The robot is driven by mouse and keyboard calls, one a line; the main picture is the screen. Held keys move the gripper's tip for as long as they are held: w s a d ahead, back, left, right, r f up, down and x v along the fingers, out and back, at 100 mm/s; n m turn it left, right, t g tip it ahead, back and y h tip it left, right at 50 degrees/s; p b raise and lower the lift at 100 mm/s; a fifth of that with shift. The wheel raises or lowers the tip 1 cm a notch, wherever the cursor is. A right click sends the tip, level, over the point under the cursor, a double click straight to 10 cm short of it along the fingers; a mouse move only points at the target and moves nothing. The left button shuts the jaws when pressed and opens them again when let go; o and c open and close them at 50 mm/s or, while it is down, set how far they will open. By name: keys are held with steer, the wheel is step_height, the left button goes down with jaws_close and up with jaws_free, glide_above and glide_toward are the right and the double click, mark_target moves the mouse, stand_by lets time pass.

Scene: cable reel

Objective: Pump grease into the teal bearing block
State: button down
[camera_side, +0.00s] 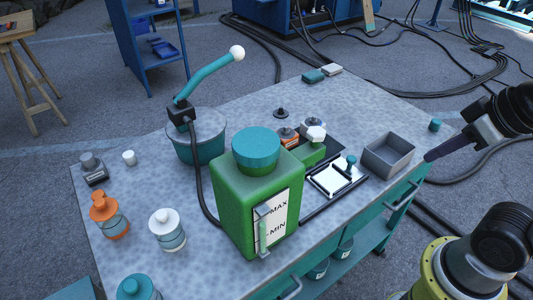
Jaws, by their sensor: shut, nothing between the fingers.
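A grease pump stands at the table's left back: a teal bucket (203,148) with a grey lid and a curved teal lever (207,77), raised and tipped with a white ball. A black hose (199,180) runs from its head down behind the green tank. Small blocks sit behind the tank: an orange one (290,138) and a green one (313,153) with a white hexagonal top. I cannot tell whether either is the teal bearing block; the tank hides part of this area. My gripper (431,157) is shut and empty at the right, beside the grey bin and apart from the pump.
The large green tank (234,205) with a teal cap blocks the middle. A grey bin (388,155) and a framed white tray (330,180) lie right of it. Orange (108,218) and white-topped (167,230) bottles stand front left. The table's back (350,100) is mostly clear.

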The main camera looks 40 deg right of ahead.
stand_by(0.4)
steer(key=w+r+m+t+h, duration=0.15)
steer(key=w+r+t, duration=0.45)
steer(key=w+r, duration=1.6)
steer(key=w+a+f+n, duration=0.1)
steer(key=w+a+f, duration=0.2)
steer(key=w+a, duration=0.2)
steer(key=w+a+f+y, duration=0.1)
steer(key=w+a+f, duration=0.2)
steer(key=w, duration=0.9)
steer(key=shift+w+a+n, duration=0.25)
steer(key=shift+a+n, duration=0.1)
steer(key=shift+a, duration=0.7)
steer(key=shift+f, duration=0.1)
